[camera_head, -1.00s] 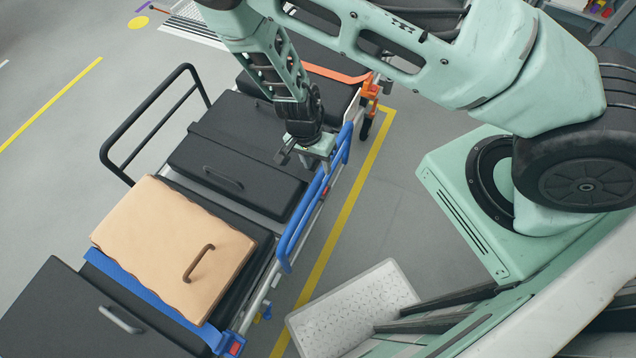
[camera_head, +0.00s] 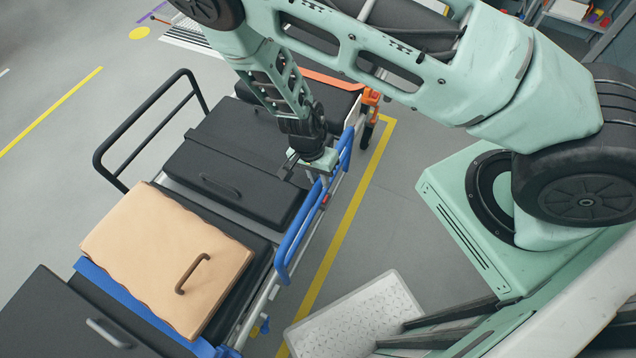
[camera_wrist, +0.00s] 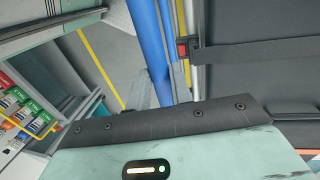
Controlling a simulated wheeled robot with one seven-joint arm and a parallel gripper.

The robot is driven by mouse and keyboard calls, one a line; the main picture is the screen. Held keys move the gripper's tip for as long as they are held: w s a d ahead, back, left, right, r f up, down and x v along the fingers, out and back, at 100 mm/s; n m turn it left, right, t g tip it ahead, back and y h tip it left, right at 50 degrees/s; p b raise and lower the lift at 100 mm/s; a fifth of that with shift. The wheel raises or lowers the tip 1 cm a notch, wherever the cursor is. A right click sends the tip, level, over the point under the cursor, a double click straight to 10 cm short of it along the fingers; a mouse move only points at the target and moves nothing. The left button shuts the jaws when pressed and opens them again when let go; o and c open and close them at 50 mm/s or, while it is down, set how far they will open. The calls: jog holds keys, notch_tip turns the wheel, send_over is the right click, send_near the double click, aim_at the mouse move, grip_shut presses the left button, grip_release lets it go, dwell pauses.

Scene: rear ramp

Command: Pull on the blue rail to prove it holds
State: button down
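The blue rail (camera_head: 296,238) is a rounded tube frame along the near long side of a black-padded stretcher (camera_head: 240,158). Its far part runs up beside my gripper (camera_head: 294,168). In the head view my gripper is at the rail's far half, its dark fingers reaching left over the pad's edge. I cannot tell whether they touch the rail or how wide they are apart. In the wrist view the blue rail (camera_wrist: 150,50) runs down from the top edge and passes behind my wrist housing, which hides the fingertips.
A beige board (camera_head: 165,255) with a brown handle lies on the stretcher's near end. A black bar (camera_head: 130,130) stands along the far side. A chequered metal plate (camera_head: 355,318) lies on the floor. A yellow line (camera_head: 345,230) borders clear grey floor on the right.

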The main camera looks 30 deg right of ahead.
jog(key=shift+s+d+b, duration=0.6)
jog(key=shift+s+b, duration=0.15)
jog(key=shift+b, duration=0.3)
dwell(0.5)
jog(key=shift+w+a+p, duration=0.25)
jog(key=shift+w+p, duration=0.1)
jog(key=shift+p, duration=0.3)
jog(key=shift+w+a, duration=0.2)
jog(key=shift+w, duration=0.15)
jog(key=c, duration=0.6)
grip_release()
notch_tip(320, 180, up, 9)
jog(key=w+a+p, duration=0.1)
jog(key=p, duration=0.8)
jog(key=shift+w, duration=0.15)
jog(key=shift+a+f, duration=0.1)
jog(key=shift+a, duration=0.05)
